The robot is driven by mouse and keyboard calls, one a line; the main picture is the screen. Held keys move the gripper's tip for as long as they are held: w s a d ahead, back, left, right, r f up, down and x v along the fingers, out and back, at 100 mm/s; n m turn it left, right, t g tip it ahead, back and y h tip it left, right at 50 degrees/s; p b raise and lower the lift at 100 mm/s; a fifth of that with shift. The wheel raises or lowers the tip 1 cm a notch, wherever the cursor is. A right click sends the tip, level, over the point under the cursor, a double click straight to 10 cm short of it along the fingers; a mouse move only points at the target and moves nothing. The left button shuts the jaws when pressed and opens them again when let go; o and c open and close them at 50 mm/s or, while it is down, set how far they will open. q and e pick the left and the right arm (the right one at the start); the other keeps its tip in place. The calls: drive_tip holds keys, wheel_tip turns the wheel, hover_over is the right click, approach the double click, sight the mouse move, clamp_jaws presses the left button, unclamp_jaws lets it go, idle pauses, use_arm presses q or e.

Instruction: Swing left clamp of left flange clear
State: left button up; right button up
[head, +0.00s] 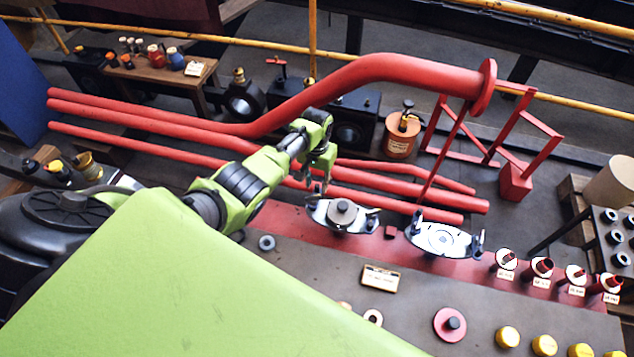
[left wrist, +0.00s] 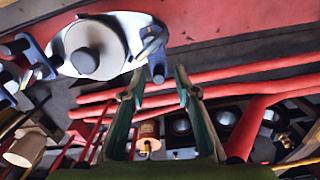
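The left flange (head: 342,216) is a pale oval plate with a round grey piece on its middle; it also shows in the left wrist view (left wrist: 113,28). Its left clamp (left wrist: 156,62) is a dark blue-grey post on a bracket at the plate's end. Its right clamp (left wrist: 30,56) stands at the other end. My left gripper (head: 319,184) is above the left clamp, pointing down. In the left wrist view its two green fingers (left wrist: 158,80) are apart, with the clamp's post showing between the tips; contact cannot be told. My right gripper is not in view.
The right flange (head: 440,240) lies to the right with its own clamps. Red pipes (head: 400,195) run just behind the flanges, and a thick red pipe (head: 400,68) arches above. Labelled red-handled pieces (head: 540,268) stand at the right. The dark bench front (head: 330,270) has free room.

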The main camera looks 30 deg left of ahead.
sight(316, 185)
use_arm(q)
drive_tip(key=shift+r, duration=0.15)
wheel_tip(316, 185, up, 12)
idle(0.7)
drive_tip(key=shift+f, duration=0.2)
